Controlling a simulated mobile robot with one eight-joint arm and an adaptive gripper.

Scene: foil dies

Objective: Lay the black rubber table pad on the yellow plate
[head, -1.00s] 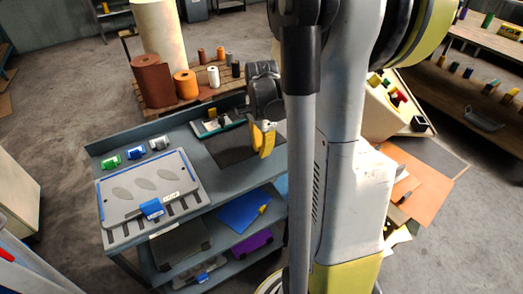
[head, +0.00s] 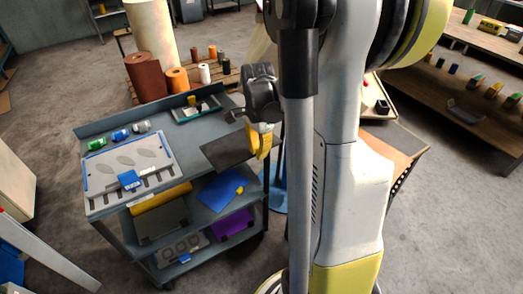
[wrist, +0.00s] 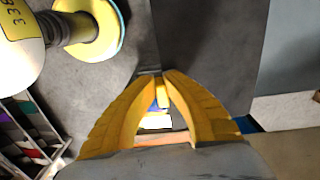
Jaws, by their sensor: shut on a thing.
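The black rubber table pad (head: 226,152) is a thin dark sheet at the right side of the cart's top, reaching out past its edge. Its dark surface also fills the upper middle of the wrist view (wrist: 205,45). My gripper (head: 256,152) is shut on the pad's right end; its yellow fingertips (wrist: 160,76) come together at the pad's edge in the wrist view. A yellow plate-like piece (head: 160,197) lies on the cart's middle shelf at the left, behind a dark grey plate (head: 162,222). Most of the yellow piece is hidden under the top shelf.
The cart top (head: 180,140) carries a light grey tray (head: 130,163), small coloured rolls (head: 122,134) and a green-edged tool (head: 195,110). A blue plate (head: 217,190) lies on the middle shelf and a purple one (head: 232,224) lower. Open floor lies in front of the cart.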

